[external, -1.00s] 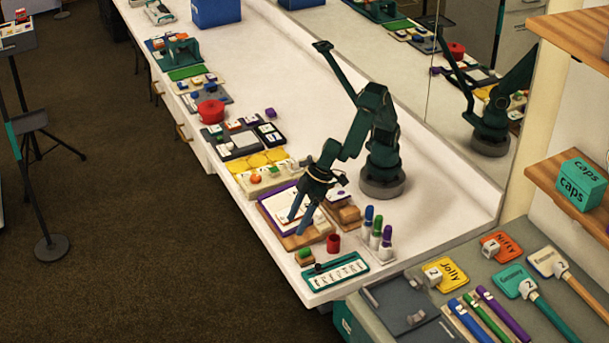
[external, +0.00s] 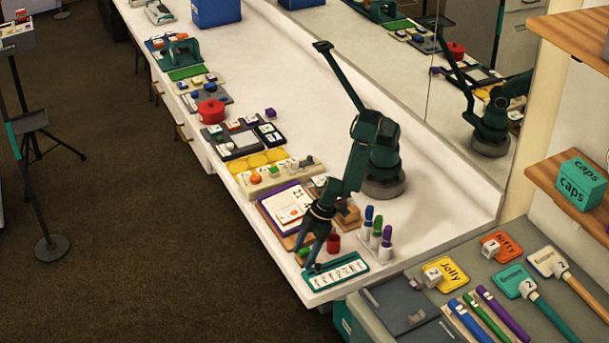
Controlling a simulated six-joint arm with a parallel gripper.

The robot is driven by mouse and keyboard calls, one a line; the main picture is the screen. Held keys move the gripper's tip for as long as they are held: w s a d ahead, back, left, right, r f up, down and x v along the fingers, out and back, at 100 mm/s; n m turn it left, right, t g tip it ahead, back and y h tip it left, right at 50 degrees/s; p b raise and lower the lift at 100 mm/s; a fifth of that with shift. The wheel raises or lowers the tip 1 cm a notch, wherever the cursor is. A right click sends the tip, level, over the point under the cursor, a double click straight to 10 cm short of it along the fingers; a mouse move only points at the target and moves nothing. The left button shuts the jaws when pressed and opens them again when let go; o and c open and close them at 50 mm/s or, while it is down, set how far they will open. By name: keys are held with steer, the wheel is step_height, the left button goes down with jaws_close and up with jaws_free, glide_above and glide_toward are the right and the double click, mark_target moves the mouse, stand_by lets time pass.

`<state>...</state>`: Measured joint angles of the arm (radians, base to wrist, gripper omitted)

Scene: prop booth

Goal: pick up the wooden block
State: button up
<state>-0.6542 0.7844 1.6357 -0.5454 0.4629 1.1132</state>
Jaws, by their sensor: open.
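A small wooden block with a green top (external: 303,256) sits near the front edge of the table, partly hidden by my fingers. My gripper (external: 306,258) is open and points down, one finger on each side of this block in the picture. I cannot tell whether the fingers touch it or are still above it. A larger brown wooden piece (external: 350,216) stands behind my forearm, partly hidden.
A red cup (external: 334,243) stands just right of my gripper. A teal tray with white tiles (external: 338,272) lies in front. A board with cards (external: 290,203) lies behind left. Upright markers (external: 376,231) stand to the right. The table's back strip is clear.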

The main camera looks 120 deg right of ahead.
mark_target(305, 250)
jaws_close()
steer(key=shift+r, duration=0.15)
step_height(305, 250, up, 4)
steer(key=shift+a+r, duration=0.1)
steer(key=shift+r, duration=0.1)
steer(key=s+a+r, duration=0.6)
steer(key=s, duration=0.3)
steer(key=shift+s+a+r, duration=0.15)
steer(key=shift+s+r, duration=0.05)
steer(key=shift+s, duration=0.2)
